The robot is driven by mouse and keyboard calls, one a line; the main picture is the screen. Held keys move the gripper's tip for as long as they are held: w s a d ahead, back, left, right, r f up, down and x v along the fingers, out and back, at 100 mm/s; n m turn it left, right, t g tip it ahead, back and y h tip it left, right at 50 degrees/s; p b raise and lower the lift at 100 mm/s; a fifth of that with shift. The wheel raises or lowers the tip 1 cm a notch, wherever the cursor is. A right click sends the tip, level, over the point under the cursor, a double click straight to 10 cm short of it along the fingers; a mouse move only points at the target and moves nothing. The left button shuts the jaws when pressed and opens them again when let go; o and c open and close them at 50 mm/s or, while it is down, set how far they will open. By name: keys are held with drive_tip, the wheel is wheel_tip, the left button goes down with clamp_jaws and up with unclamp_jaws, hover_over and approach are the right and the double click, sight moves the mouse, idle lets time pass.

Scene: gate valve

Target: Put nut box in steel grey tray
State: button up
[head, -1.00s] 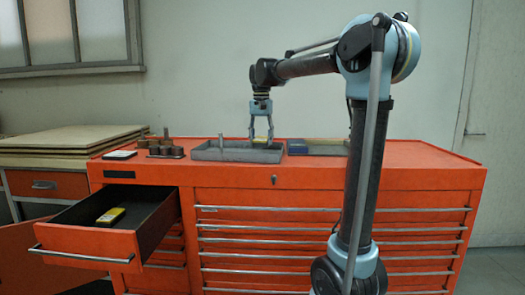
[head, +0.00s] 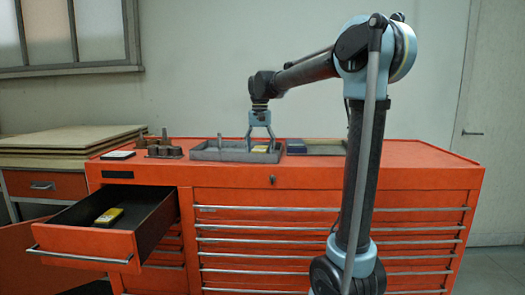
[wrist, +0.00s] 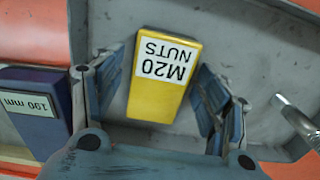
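The yellow nut box (head: 262,148), labelled "M20 NUTS", lies in the right part of the steel grey tray (head: 212,155) on the cabinet top. In the wrist view the nut box (wrist: 163,85) rests on the floor of the tray (wrist: 245,40), label up. My gripper (head: 262,143) is over the tray with its fingers down on either side of the box. In the wrist view the fingers of my gripper (wrist: 160,82) stand spread, with a gap to the box at least on the right.
A metal rod (head: 220,140) stands in the tray's left part; it also shows in the wrist view (wrist: 298,120). A blue box (wrist: 38,108) marked "190 mm" is beside the tray. Metal pieces (head: 163,150) stand left. An open drawer (head: 150,215) holds another yellow box (head: 108,217).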

sight(260, 149)
wheel_tip(260, 149, up, 12)
idle(0.7)
drive_tip(key=shift+r, duration=0.1)
